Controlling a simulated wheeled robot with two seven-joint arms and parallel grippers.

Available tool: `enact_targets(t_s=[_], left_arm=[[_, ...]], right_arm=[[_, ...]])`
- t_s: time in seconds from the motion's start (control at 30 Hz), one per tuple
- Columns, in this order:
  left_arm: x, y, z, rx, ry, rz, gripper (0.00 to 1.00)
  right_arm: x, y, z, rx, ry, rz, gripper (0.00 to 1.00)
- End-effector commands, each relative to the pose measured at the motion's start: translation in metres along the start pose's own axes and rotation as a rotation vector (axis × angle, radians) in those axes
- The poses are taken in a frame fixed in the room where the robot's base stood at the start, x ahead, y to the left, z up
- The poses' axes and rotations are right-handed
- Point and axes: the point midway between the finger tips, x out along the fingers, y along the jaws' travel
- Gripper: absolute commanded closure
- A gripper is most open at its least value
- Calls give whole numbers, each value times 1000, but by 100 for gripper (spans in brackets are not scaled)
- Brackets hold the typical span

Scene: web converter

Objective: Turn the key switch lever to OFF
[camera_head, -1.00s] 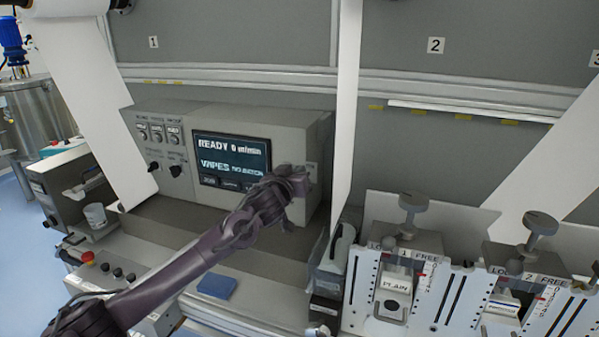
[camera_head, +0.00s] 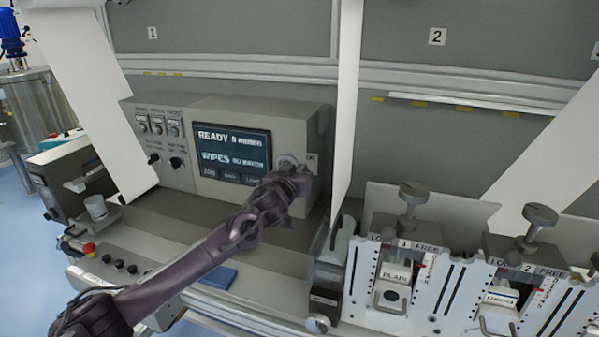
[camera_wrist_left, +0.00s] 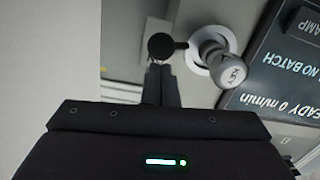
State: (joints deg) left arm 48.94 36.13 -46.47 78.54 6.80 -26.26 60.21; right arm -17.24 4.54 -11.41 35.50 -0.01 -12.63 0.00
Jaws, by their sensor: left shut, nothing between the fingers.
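The key switch shows in the left wrist view as a pale round bezel with a grey cylinder (camera_wrist_left: 227,68) marked KEY. Its lever ends in a dark round knob (camera_wrist_left: 160,46) on the left side of the bezel. My left gripper (camera_wrist_left: 162,78) is shut and empty, its fingertips right by the knob; I cannot tell whether they touch it. In the head view my left gripper (camera_head: 297,176) is at the right end of the control box front, and only the bezel's upper edge (camera_head: 287,159) shows above it. My right gripper is out of view.
The control box screen (camera_head: 232,152) is left of the switch and reads READY 0 m/min and NO BATCH. A hanging white web (camera_head: 346,100) is close to the right. Clamp units with T-knobs (camera_head: 413,193) stand at lower right. A blue block (camera_head: 219,278) lies below my arm.

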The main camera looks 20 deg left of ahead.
Motion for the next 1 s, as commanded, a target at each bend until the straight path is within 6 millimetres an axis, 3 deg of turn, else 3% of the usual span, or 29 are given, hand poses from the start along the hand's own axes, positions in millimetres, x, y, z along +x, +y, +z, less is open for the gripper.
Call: enact_targets(t_s=[0.47, 1.0], left_arm=[[1, 2, 16, 144, -3, -6, 100], [2, -3, 48, 639, -1, -33, 100]], right_arm=[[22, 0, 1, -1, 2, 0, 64], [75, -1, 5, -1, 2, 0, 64]])
